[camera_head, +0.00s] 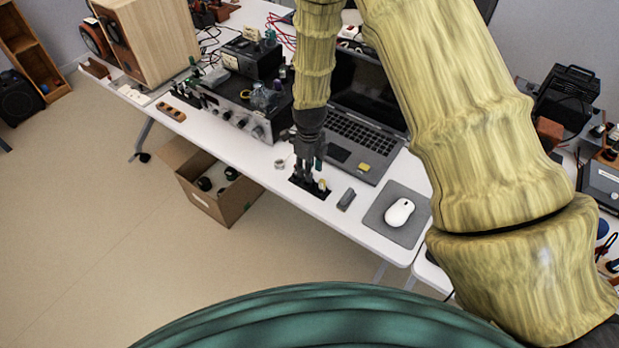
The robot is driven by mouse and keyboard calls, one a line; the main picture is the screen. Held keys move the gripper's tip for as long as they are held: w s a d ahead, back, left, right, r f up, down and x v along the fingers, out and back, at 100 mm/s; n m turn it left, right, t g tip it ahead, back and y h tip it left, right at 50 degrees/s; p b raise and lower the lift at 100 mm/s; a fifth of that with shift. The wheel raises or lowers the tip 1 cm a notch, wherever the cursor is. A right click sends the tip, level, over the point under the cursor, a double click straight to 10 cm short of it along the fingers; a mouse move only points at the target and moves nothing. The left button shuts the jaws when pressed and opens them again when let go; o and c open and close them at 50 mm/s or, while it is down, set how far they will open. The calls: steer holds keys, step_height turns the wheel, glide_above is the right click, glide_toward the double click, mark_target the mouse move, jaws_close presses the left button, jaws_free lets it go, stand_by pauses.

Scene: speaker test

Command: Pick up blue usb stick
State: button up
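My gripper (309,172) points down at the front edge of the white table, right above a small black tray or holder (320,193). Small items stand at the holder, one of them with a yellowish top (322,184). I cannot make out a blue usb stick; it may be hidden by my gripper or too small to tell. The fingers look close to the items, but whether they touch or hold anything does not show.
A laptop (362,128) lies open behind my gripper. A dark grey block (346,199) and a white mouse (400,212) on a grey pad are to the right. An amplifier (230,110) stands left. A cardboard box (230,205) is on the floor below the table edge.

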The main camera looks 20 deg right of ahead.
steer(key=shift+s+f+p, duration=0.2)
steer(key=shift+f+p, duration=0.25)
steer(key=shift+f, duration=1.45)
steer(key=shift+c, duration=0.2)
jaws_close()
